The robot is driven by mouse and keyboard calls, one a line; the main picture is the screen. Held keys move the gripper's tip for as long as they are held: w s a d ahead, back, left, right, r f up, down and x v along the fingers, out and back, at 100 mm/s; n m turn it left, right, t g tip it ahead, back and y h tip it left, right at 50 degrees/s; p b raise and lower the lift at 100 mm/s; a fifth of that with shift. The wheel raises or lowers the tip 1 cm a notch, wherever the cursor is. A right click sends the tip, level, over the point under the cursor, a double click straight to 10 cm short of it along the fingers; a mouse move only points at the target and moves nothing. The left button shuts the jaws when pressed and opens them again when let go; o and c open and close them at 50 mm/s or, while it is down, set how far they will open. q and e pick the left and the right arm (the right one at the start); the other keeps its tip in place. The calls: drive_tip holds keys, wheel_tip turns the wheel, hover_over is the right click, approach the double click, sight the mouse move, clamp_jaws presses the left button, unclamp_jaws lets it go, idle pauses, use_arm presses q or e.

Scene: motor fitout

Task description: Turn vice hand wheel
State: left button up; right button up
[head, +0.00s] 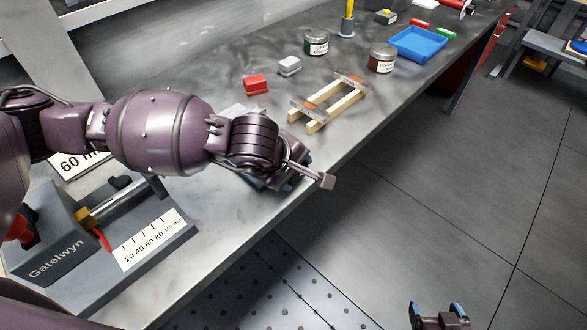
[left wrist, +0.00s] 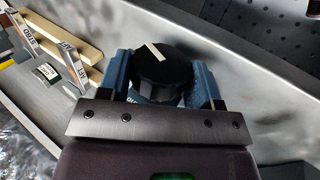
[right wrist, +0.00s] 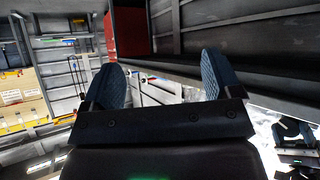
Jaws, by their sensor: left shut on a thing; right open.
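My left gripper (head: 290,172) is at the bench's front edge, apart from the scale. In the left wrist view its blue fingers are shut on a black round knob (left wrist: 162,72) with a white stripe, which looks like a hand wheel. The arm hides the knob and what it joins to in the head view. My right gripper (head: 439,310) is open and empty over the floor.
The floor at right is clear.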

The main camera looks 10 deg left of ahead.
use_arm(q)
drive_tip(key=o, duration=0.9)
use_arm(e)
drive_tip(key=shift+w+r, duration=0.2)
drive_tip(key=shift+w, duration=0.2)
use_arm(q)
drive_tip(key=shift+r, duration=0.2)
drive_tip(key=v, duration=1)
drive_tip(key=shift+s+a+r+p, duration=0.1)
drive_tip(key=shift+s+a+p, duration=0.1)
drive_tip(key=shift+p, duration=0.15)
use_arm(e)
drive_tip(key=shift+w+r, duration=0.15)
drive_tip(key=shift+r, duration=0.25)
drive_tip(key=shift+w+r, duration=0.1)
